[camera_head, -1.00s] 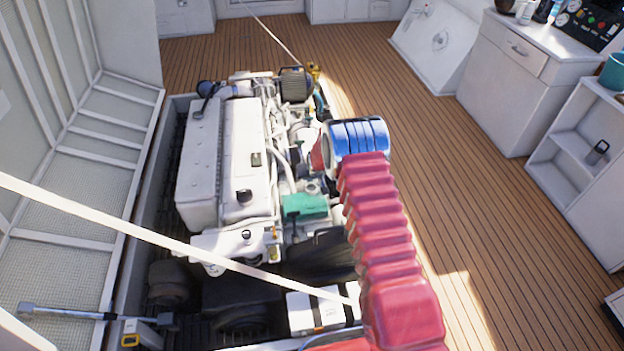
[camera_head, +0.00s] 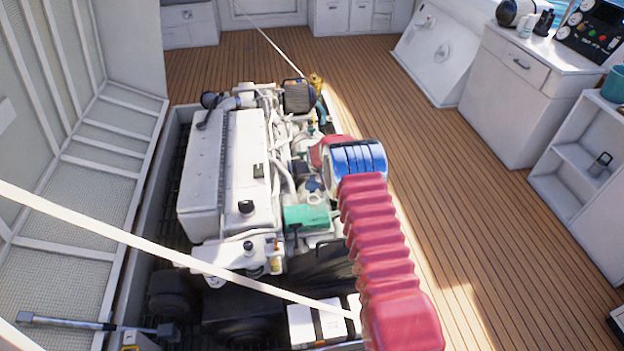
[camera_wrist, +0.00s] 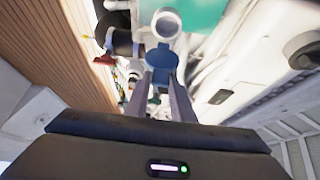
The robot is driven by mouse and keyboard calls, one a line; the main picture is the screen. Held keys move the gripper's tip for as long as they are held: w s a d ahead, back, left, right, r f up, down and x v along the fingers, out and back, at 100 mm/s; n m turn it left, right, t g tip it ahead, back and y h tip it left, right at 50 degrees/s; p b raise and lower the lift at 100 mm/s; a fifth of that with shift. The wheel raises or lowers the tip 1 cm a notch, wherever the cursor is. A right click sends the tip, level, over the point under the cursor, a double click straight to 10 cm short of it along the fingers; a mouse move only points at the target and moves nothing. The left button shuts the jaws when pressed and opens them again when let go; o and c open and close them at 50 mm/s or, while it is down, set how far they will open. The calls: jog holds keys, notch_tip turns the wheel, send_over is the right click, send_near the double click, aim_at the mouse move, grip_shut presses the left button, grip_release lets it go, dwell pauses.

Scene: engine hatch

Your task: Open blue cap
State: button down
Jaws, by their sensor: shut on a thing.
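The blue cap (camera_wrist: 162,57) shows between the tips of my gripper (camera_wrist: 165,78) in the wrist view, and the two fingers are shut on it. A round white filler neck (camera_wrist: 167,22) is directly beyond the cap, with its round end uncovered. The cap is beside this end, touching or very close; I cannot tell if a hinge joins them. In the head view the blue cap (camera_head: 313,184) is a small patch beside the white neck (camera_head: 316,198). My arm hides my gripper there.
The white engine (camera_head: 225,175) sits in an open floor hatch. A green part (camera_head: 307,216) is close to the neck, with hoses around it. A pale bar (camera_head: 160,248) crosses the near side. Wooden deck (camera_head: 450,200) lies clear to the right; white cabinets (camera_head: 515,85) stand beyond it.

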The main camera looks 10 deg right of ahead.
jog(key=shift+w+r, duration=0.4)
jog(key=shift+r, duration=0.05)
jog(key=c, duration=1.9)
grip_release()
jog(key=o, duration=0.4)
jog(key=shift+s+f, duration=0.25)
jog(key=shift+v, duration=6.8)
